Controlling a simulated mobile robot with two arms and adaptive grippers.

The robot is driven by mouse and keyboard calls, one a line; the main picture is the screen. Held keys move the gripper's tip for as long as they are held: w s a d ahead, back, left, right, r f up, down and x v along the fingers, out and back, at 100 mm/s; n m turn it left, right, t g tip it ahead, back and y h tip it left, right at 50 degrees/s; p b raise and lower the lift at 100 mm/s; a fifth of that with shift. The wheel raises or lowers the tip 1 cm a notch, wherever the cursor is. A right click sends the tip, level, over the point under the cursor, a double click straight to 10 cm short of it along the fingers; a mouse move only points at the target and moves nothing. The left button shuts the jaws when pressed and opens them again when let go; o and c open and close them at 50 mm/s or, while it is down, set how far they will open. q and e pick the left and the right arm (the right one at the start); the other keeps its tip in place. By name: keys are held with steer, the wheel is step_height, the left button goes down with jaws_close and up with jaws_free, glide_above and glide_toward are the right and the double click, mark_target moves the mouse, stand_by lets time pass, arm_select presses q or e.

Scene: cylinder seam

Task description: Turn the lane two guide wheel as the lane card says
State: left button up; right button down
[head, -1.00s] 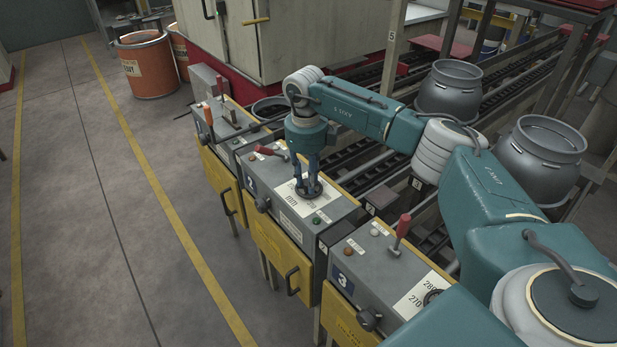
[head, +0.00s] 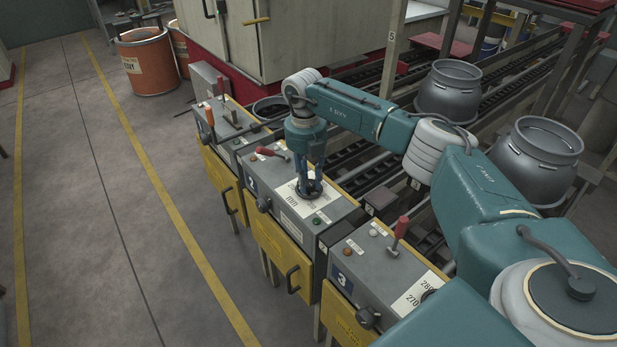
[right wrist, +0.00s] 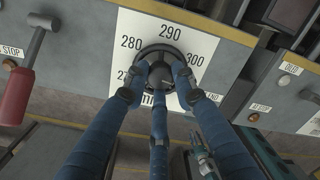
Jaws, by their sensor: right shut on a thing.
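The lane two guide wheel (head: 308,190) is a small dark handwheel on top of the middle grey control box (head: 340,212). It also shows in the right wrist view (right wrist: 160,60), over a white scale plate (right wrist: 205,45) marked 280, 290 and 300, with other marks partly covered. My right gripper (head: 309,183) points down with its fingers closed around the wheel's rim. My left gripper is not in view.
A red-handled lever (head: 270,151) and a green button (head: 317,219) are on the same box. The lane three box (head: 375,270) stands nearer, with an upright red lever (head: 401,228). Grey metal cans (head: 450,90) stand behind my right arm. The floor at left is clear.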

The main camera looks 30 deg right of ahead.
mark_target(307, 182)
steer(key=m+p, duration=0.1)
steer(key=m, duration=0.3)
steer(key=shift+w+r+m, duration=0.1)
steer(key=shift+m, duration=0.2)
stand_by(0.3)
steer(key=c, duration=1.4)
jaws_free()
step_height(307, 182, up, 12)
steer(key=shift+w, duration=0.2)
steer(key=shift+s+a, duration=0.1)
